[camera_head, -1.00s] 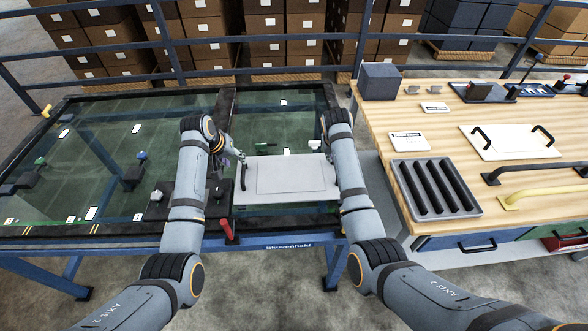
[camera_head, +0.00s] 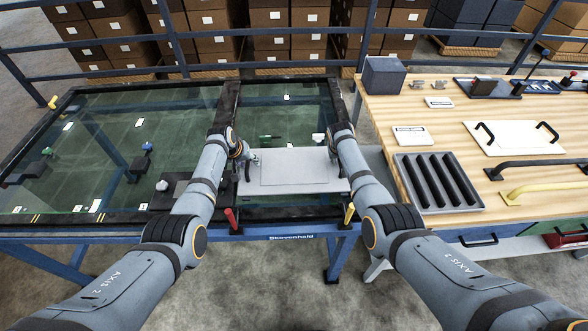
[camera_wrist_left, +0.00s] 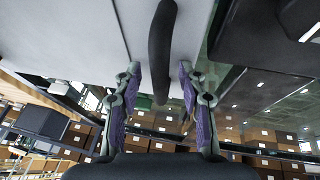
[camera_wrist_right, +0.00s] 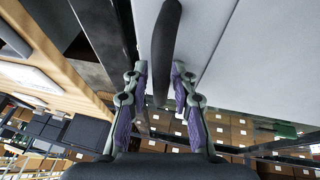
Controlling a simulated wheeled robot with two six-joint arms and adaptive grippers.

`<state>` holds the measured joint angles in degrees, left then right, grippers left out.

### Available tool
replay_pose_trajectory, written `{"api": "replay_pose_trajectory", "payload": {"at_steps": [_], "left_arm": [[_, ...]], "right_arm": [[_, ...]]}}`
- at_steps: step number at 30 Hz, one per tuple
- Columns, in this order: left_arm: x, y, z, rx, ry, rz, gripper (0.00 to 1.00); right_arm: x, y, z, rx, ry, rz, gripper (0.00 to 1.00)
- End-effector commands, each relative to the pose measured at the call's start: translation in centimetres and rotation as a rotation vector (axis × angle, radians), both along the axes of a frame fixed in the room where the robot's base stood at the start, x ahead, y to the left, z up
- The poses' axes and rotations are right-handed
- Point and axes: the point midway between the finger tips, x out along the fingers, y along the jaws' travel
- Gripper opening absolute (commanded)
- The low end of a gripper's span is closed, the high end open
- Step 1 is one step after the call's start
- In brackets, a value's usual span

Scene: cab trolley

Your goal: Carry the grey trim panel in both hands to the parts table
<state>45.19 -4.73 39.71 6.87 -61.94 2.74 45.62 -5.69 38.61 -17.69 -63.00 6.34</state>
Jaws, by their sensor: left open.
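The grey trim panel (camera_head: 292,174) lies flat at the right end of the glass-topped blue trolley in the head view. It has a dark bar handle at each end. My left gripper (camera_wrist_left: 159,68) is open, with its fingers on either side of the panel's left handle (camera_wrist_left: 161,40). My right gripper (camera_wrist_right: 159,68) is open around the right handle (camera_wrist_right: 165,45), its gap a little narrower than the left one. Both handles show space beside the fingers. In the head view my forearms partly hide the panel's ends and the right fingers.
The wooden parts table (camera_head: 468,205) stands at the right, holding a ribbed grey tray (camera_head: 438,182), a white panel with black handles (camera_head: 513,137), loose handles and a dark box (camera_head: 384,76). A red clamp (camera_head: 231,219) and a yellow clamp (camera_head: 349,213) sit at the trolley's front edge.

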Motion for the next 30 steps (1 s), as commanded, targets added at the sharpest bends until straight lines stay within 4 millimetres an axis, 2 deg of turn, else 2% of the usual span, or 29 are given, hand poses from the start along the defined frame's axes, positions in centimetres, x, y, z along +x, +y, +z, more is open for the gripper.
{"api": "replay_pose_trajectory", "payload": {"at_steps": [8,14,18,30], "left_arm": [[0.03,-0.03,-0.04,0.000,0.000,0.000,0.41],[0.02,-0.02,-0.04,0.000,0.000,0.000,0.15],[0.01,-0.02,-0.05,0.000,0.000,0.000,0.00],[0.09,-0.01,0.08,-0.001,-0.002,0.000,0.00]], "right_arm": [[0.00,0.01,-0.10,0.000,0.000,0.000,0.26],[-0.01,0.02,-0.10,0.000,0.000,0.000,0.00],[-0.01,0.02,-0.10,0.001,0.000,0.000,0.00],[0.07,0.03,0.04,0.000,-0.002,0.000,0.00]]}}
